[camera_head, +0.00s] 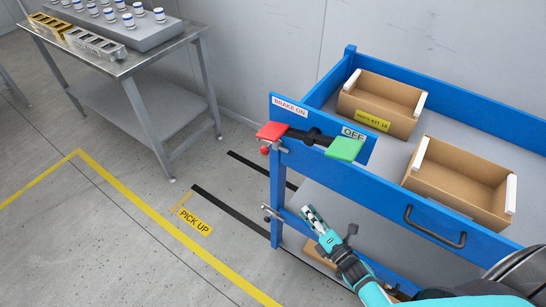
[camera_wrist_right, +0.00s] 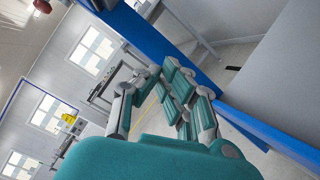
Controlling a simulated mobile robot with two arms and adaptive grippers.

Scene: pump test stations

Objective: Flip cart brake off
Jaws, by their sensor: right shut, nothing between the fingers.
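The blue cart (camera_head: 345,165) stands at the right in the head view. On its near left corner is the brake lever, with a red pad (camera_head: 272,131) at the BRAKE ON label (camera_head: 290,105) and a green pad (camera_head: 345,148) below the OFF label (camera_head: 354,132). The red end looks about level with the green end, and I cannot tell which is pressed. My right gripper (camera_head: 315,220) is below the lever, apart from it, in front of the cart's lower part. It is shut and empty, and its fingers (camera_wrist_right: 172,95) fill the middle of the right wrist view. My left gripper is not in view.
Two cardboard boxes (camera_head: 384,95) (camera_head: 460,180) sit on the cart top. A dark handle (camera_head: 435,232) sticks out from the cart's front. A metal table (camera_head: 120,66) with a rack of vials stands at the back left. The floor by the PICK UP mark (camera_head: 194,221) is clear.

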